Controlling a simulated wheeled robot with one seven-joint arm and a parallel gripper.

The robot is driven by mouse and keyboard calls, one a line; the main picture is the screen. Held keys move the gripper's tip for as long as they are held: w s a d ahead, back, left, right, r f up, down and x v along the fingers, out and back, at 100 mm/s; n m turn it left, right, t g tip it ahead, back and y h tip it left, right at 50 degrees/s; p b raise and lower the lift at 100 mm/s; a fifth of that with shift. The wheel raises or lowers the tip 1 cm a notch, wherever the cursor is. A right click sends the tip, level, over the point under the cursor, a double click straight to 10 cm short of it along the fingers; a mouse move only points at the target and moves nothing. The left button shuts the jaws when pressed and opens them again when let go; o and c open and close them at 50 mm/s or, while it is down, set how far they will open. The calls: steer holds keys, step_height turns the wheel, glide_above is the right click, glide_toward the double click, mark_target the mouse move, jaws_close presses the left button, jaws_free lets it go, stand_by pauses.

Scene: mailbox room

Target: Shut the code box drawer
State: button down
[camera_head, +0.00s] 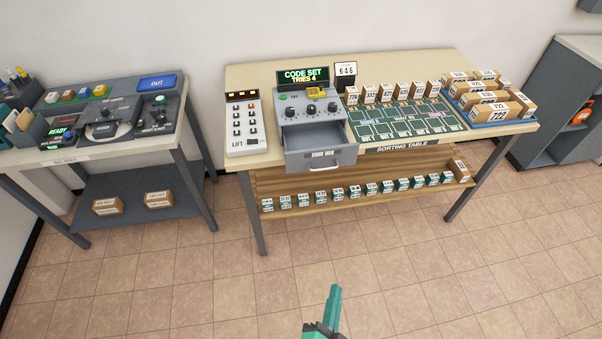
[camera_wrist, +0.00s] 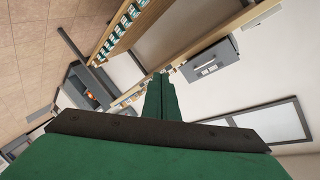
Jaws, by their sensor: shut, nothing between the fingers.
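The code box (camera_head: 308,107) is a grey unit on the sorting table with several dark knobs and a green display reading "CODE SET TRIES 4". Its drawer (camera_head: 321,158) is pulled out toward the front, past the table edge, with a light handle on its labelled front. The drawer's inside looks empty from here. My gripper (camera_head: 336,292) is low in front of the table, over the floor and well apart from the drawer. In the wrist view its green fingers (camera_wrist: 160,97) are together, with nothing between them.
A lift panel (camera_head: 247,122) stands left of the code box. A green mat (camera_head: 404,119) with small boxes lies to its right, beside a blue tray (camera_head: 497,118) of parcels. A lower shelf (camera_head: 365,184) holds several small boxes. The tiled floor in front is clear.

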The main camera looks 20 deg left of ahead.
steer(key=w+a+r+m+y, duration=0.25)
steer(key=w+a, duration=0.35)
steer(key=w, duration=0.4)
steer(key=m+y, duration=0.2)
steer(key=y, duration=0.3)
glide_toward(300, 165)
steer(key=shift+n, duration=0.25)
steer(key=x, duration=0.6)
steer(key=shift+w+a+r, duration=0.1)
steer(key=shift+w, duration=0.1)
